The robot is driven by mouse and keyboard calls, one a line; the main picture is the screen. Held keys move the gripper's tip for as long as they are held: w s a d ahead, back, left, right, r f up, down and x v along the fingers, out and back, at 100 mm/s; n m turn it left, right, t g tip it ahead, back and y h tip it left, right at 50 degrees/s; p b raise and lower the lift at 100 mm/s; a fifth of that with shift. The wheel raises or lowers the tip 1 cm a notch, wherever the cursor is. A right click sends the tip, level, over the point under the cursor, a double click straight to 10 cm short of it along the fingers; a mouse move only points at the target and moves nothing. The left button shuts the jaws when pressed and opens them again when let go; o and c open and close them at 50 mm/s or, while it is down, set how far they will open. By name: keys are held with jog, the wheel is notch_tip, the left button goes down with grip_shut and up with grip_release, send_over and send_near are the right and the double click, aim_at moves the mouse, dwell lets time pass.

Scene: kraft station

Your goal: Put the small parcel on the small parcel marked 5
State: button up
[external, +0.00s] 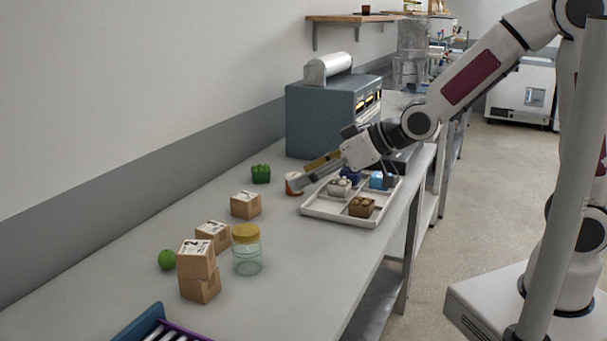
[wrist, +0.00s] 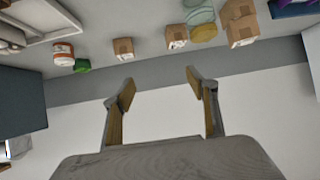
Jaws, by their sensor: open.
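Several small brown cardboard parcels with white labels are on the bench. One parcel (external: 245,205) stands alone, another (external: 212,235) is behind the glass jar, and an upper parcel (external: 196,259) rests on a lower parcel (external: 200,288). I cannot read a 5 on any label. In the wrist view, the single parcel (wrist: 123,48), the one near the jar (wrist: 176,37) and the stack (wrist: 240,28) lie along the top. My gripper (external: 308,172) is above the bench near the tray, apart from the parcels. In the wrist view its fingers (wrist: 160,80) are spread with nothing between them.
A glass jar with a yellow lid (external: 247,254) stands close to the parcels. A green ball (external: 167,260), a green box (external: 261,174) and a red-and-white can (external: 292,186) are nearby. A divided tray (external: 330,213) and a blue-grey machine (external: 318,117) flank my gripper.

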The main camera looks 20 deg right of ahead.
jog(key=d+r+m+h, duration=0.2)
jog(key=d+m+h, duration=0.1)
jog(key=d, duration=1)
jog(key=d+r+m+h, duration=0.2)
jog(key=d, duration=1.1)
jog(key=s+d+m+g+h, duration=0.1)
jog(key=s+d+m+h, duration=0.2)
jog(key=s+d, duration=1)
jog(key=d+m, duration=0.2)
jog(key=d, duration=0.1)
jog(key=shift+s+d+f+g+h, duration=0.25)
jog(key=shift+g+h, duration=0.15)
